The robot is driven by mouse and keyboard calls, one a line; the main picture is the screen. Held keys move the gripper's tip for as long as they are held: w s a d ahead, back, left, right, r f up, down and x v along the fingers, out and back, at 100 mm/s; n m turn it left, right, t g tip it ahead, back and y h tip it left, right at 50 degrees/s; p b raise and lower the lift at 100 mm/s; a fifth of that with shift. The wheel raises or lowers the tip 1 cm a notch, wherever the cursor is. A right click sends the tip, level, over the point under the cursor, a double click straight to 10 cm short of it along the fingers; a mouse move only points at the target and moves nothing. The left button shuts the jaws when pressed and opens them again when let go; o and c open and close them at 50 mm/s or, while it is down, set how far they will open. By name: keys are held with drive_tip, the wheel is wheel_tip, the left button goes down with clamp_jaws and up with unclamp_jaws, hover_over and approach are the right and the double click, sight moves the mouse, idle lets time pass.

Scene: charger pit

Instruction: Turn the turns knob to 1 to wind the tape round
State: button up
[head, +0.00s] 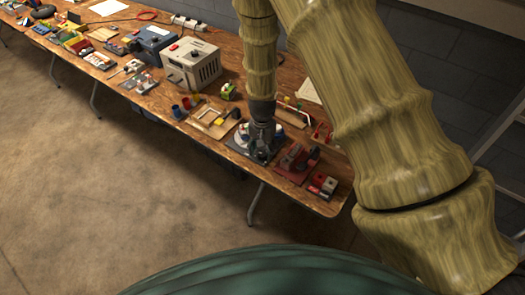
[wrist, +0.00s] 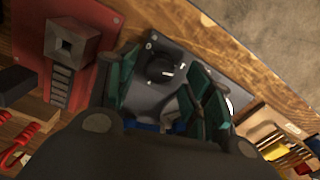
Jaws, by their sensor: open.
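The winder is a dark grey plate (wrist: 205,57) near the table's front edge in the wrist view. A round black knob (wrist: 160,68) with a white mark stands on it; I cannot read any numbers around it. My gripper (head: 262,152) is over this device in the head view and hides much of it. In the wrist view its two teal fingers are apart, one on each side of the knob. I cannot tell whether they touch it. The tape is not clearly seen; a blue part shows low between the fingers.
A red fixture with a grey square block (wrist: 73,40) stands close on the left in the wrist view. A wooden tray (wrist: 270,143) lies to the right. In the head view, a beige box (head: 193,63) and many small items fill the table further left.

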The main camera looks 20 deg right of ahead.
sight(262, 153)
wheel_tip(262, 153, up, 11)
drive_tip(key=shift+f, duration=0.15)
idle(0.4)
idle(0.4)
